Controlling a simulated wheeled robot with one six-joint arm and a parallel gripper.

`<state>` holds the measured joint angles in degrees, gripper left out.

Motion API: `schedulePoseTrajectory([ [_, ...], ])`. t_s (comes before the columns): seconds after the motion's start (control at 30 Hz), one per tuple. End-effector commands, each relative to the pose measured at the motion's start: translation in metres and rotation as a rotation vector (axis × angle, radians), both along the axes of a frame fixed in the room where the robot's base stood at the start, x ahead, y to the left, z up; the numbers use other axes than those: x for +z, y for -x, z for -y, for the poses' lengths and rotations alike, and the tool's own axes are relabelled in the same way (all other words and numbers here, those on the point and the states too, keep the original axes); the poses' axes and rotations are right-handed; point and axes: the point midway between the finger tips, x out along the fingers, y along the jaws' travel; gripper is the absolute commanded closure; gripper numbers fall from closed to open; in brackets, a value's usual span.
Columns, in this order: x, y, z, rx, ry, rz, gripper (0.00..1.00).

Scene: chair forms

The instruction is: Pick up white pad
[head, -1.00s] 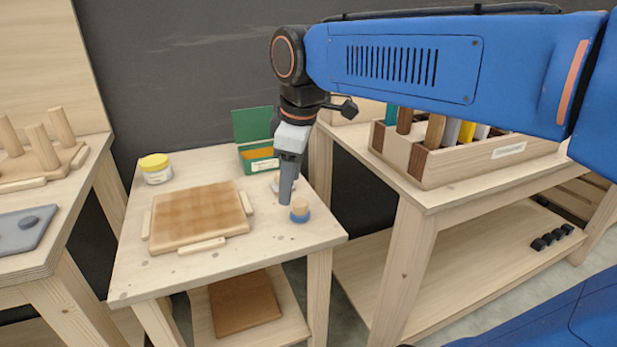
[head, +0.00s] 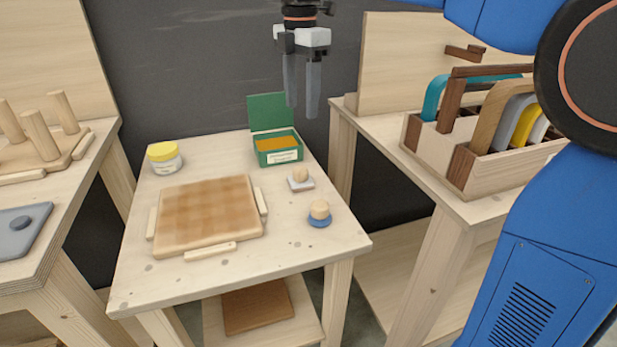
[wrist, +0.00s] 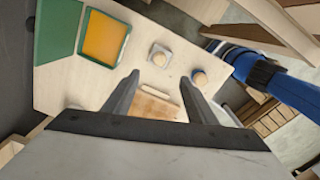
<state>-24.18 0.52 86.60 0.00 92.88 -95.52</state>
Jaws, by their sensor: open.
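The white pad (head: 301,184) is a small pale square base with a round wooden knob on top. It sits on the middle table, right of the wooden board and in front of the green box. It also shows in the wrist view (wrist: 160,56), beyond my fingertips. My gripper (head: 303,112) is open and empty, raised above the back right of the table and apart from the pad. Its two fingers also show in the wrist view (wrist: 157,82). A similar blue pad (head: 319,219) with a wooden knob stands nearer the front right.
A green box (head: 279,151) with its lid up and a yellow-lidded jar (head: 164,158) stand at the back. A square wooden board (head: 208,214) with strips around it fills the table's left and middle. A wooden rack (head: 480,165) with coloured curved pieces stands on the right table.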

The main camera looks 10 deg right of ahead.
Motion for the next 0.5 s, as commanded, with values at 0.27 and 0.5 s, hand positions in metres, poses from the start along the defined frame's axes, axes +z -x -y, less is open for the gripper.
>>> schedulePoseTrajectory([
  [0.27, -0.049, 0.001, 0.001, -0.003, 0.001, -0.003, 0.48],
  [0.5, -0.09, 0.001, 0.001, -0.004, 0.001, -0.002, 0.48],
])
